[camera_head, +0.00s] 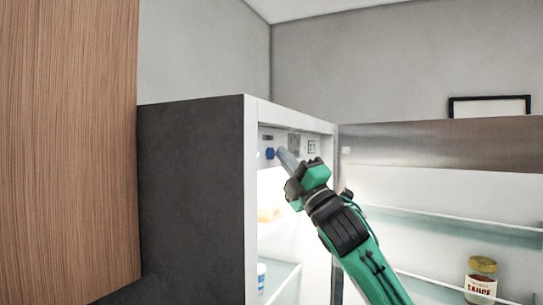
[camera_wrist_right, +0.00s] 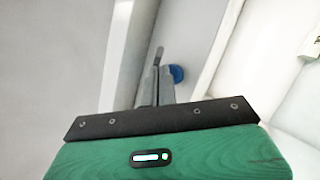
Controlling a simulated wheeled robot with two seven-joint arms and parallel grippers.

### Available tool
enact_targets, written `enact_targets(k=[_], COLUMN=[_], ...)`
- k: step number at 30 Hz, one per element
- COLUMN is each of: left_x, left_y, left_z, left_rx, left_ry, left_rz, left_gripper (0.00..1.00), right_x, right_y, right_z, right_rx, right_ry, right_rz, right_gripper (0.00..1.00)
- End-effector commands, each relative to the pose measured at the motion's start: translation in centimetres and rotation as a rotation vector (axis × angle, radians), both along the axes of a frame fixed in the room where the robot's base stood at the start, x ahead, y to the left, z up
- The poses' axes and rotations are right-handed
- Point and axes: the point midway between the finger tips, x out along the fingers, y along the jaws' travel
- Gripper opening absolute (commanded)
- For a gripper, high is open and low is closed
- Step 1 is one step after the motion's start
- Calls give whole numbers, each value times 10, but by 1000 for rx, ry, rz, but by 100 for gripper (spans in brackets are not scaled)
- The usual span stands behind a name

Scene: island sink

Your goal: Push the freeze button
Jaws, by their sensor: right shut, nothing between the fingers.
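A round blue button (camera_head: 270,153) sits on the light control panel (camera_head: 297,144) at the top inside the open fridge. It also shows in the right wrist view (camera_wrist_right: 177,74), just right of the fingertips and partly hidden behind them. My right gripper (camera_head: 281,152) is shut and empty, its fingers pointing up and left at the panel. In the right wrist view the gripper (camera_wrist_right: 158,58) has its fingers together, with the tips beside the blue button. I cannot tell whether they touch the panel. My left gripper is not in view.
The fridge's dark side wall (camera_head: 190,200) and a wooden panel (camera_head: 65,150) stand at the left. The open fridge door (camera_head: 440,150) is at the right, with a sauce jar (camera_head: 481,280) on its shelf. Shelves inside hold a small cup (camera_head: 261,275).

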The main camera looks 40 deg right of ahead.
Motion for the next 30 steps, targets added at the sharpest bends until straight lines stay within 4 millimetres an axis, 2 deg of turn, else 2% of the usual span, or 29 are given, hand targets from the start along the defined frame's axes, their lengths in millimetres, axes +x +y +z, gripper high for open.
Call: enact_targets(k=[8,24,30], left_x=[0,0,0], left_y=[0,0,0], left_z=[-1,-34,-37], left_rx=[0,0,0], left_ry=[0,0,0], left_rz=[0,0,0], left_gripper=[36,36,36], right_x=[-2,-47,-53], right_y=[-1,-25,-28], right_z=[-1,-3,-1], right_rx=[0,-2,0], right_ry=[0,0,1], right_rz=[0,-2,0], right_gripper=[0,0,0])
